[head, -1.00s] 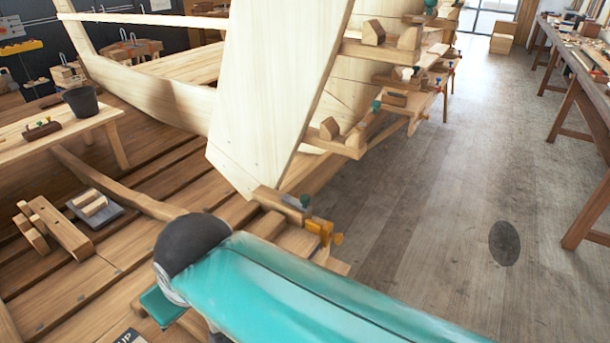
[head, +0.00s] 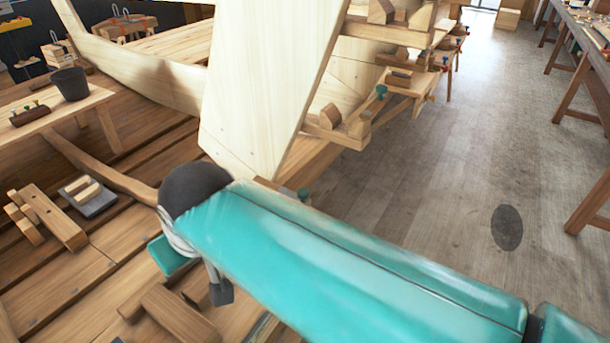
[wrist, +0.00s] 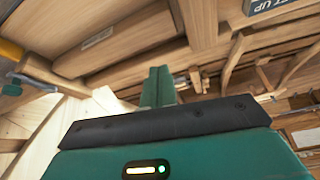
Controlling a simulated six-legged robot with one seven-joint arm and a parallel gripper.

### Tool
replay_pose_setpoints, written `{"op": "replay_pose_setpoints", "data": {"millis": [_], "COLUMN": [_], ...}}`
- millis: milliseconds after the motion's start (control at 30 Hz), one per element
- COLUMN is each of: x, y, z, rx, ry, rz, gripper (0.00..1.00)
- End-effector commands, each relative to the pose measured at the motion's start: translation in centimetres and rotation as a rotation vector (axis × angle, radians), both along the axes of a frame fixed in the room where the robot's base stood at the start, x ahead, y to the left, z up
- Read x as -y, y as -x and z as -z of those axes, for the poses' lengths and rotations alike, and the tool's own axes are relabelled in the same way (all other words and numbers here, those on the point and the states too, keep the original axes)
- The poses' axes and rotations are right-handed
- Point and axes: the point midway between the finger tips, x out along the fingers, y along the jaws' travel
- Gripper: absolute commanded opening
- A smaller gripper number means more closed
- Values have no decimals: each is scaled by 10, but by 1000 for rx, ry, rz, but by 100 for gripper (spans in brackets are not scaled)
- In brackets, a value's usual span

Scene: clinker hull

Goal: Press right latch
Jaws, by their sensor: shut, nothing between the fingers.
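I cannot make out the right latch for certain in either view. My gripper shows in the wrist view as two green fingers (wrist: 158,82) standing side by side beyond the dark wrist edge, closed together and empty. They point toward wooden beams, and some small blurred fittings show just right of the fingers. I cannot tell whether the fingers touch anything. In the head view my teal arm crosses the lower middle and hides the area behind it; the fingertips are not clear there.
A dark sign (wrist: 280,5) reading "UP" is at the wrist view's top right. A grey metal clamp part (wrist: 35,70) is at left.

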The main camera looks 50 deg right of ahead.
Motion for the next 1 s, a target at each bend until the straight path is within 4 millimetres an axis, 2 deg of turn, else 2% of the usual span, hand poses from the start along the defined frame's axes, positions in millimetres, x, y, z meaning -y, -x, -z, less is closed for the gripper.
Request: {"op": "replay_pose_setpoints", "data": {"millis": [67,167,200,300,400,433,500,567,867,1000], "x": [33,98,127,196,247,258,275,281,282,283], "y": [-11,-22,-23,-17,-3,1,7,10,10,9], "z": [-16,-38,-46,-63,-75,-77,-81,-82,-82,-75], "rx": [-20,-51,-63,-89,-107,-111,-116,-118,-118,-119], "ry": [-20,-45,-54,-64,-63,-62,-61,-59,-59,-60], "rz": [137,367,467,703,883,922,986,1009,1011,1010], "gripper": [0,0,0,0,0,0,0,0,0,0]}}
